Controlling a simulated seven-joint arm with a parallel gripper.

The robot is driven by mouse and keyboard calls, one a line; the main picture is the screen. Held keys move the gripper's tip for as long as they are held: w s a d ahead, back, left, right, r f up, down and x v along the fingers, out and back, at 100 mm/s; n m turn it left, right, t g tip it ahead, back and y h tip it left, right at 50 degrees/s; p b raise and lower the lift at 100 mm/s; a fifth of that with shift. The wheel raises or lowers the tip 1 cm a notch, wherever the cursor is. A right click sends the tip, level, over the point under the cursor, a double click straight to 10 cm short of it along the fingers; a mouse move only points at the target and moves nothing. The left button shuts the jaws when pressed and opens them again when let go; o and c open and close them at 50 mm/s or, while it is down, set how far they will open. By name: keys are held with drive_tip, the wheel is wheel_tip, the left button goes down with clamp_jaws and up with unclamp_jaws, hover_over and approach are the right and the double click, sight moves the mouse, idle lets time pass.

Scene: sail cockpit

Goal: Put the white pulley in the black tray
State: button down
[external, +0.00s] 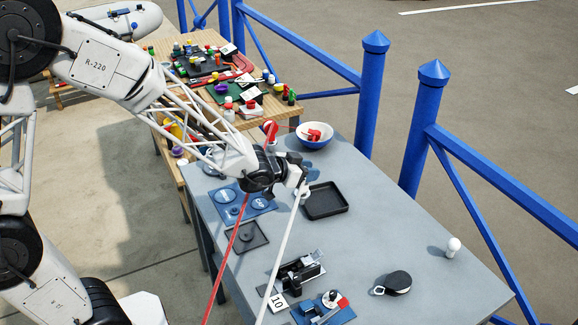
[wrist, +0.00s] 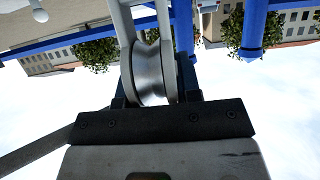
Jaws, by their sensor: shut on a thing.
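The white pulley (wrist: 150,68) is held in my gripper. In the wrist view its grooved metal wheel and pale side plates show against the sky and blue railing. In the external view a small white part of the pulley (external: 304,188) shows at my gripper (external: 297,180), mostly hidden by it. My gripper is shut on the pulley, above the grey table. The black tray (external: 346,206) lies flat and empty on the table, just right of and below my gripper in the picture.
Blue mats and black cleat hardware (external: 300,272) lie left and in front. A black pulley (external: 396,283) and white knob (external: 453,246) are at right. Red and white lines cross the view.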

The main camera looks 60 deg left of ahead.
drive_tip(key=w+a, duration=0.1)
drive_tip(key=w, duration=0.7)
drive_tip(key=shift+w+a+f, duration=0.15)
drive_tip(key=shift+a+f, duration=0.25)
drive_tip(key=shift+f, duration=0.1)
drive_tip(key=shift+f, duration=1.8)
drive_tip(key=c, duration=0.8)
unclamp_jaws()
drive_tip(key=shift+r, duration=0.2)
wheel_tip(320, 180, up, 4)
drive_tip(key=r, duration=0.1)
hover_over(296, 190)
drive_tip(key=shift+f, duration=0.25)
